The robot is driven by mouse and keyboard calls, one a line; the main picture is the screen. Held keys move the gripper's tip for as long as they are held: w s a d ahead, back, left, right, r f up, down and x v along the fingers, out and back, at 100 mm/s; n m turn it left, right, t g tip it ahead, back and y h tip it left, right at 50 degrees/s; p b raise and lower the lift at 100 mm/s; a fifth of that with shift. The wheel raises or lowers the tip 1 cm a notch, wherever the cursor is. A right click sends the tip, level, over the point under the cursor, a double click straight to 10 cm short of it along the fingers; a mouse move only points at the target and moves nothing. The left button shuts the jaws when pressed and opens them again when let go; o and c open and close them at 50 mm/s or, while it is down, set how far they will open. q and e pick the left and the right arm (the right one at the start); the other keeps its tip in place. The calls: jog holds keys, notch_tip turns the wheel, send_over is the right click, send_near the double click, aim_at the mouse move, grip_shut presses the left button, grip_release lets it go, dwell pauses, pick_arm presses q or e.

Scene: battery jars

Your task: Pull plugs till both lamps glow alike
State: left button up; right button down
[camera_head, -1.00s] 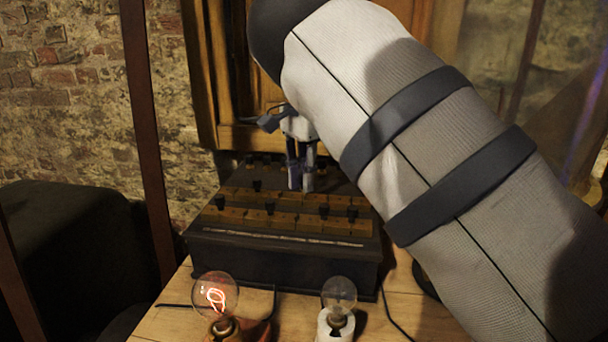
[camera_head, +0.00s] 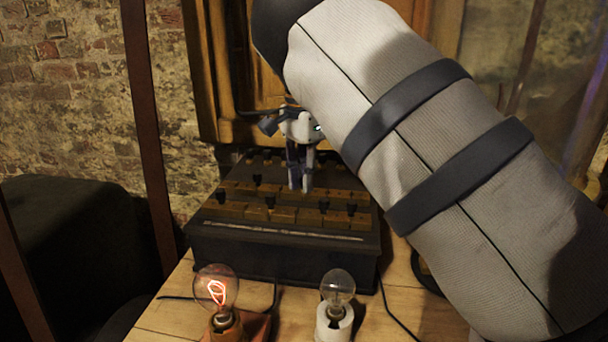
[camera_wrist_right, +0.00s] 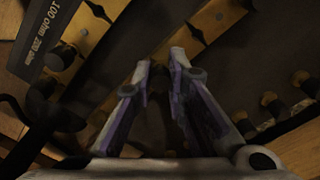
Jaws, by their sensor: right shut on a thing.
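The dark resistance box (camera_head: 285,250) stands on the wooden table, with brass bars (camera_head: 285,213) and several black plugs (camera_head: 323,205) on top. The left lamp (camera_head: 216,288) has a glowing orange-pink filament. The right lamp (camera_head: 337,287), in a white holder, shows no clear glow. My right gripper (camera_head: 301,188) points down over the middle of the box top. In the right wrist view, its fingers (camera_wrist_right: 160,66) are close together on a dark plug, which they mostly hide. I cannot tell whether that plug is seated. My left gripper is out of view.
In the right wrist view, a label strip (camera_wrist_right: 65,30) reads 100 ohm and 200 ohm, and other plugs stand near the fingers. Dark wires (camera_head: 392,312) lie on the table (camera_head: 165,318). A wooden cabinet (camera_head: 225,70) and brick wall rise behind the box.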

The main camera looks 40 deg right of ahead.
jog(key=shift+f, duration=0.1)
jog(key=c, duration=1.5)
grip_release()
notch_tip(320, 180, up, 12)
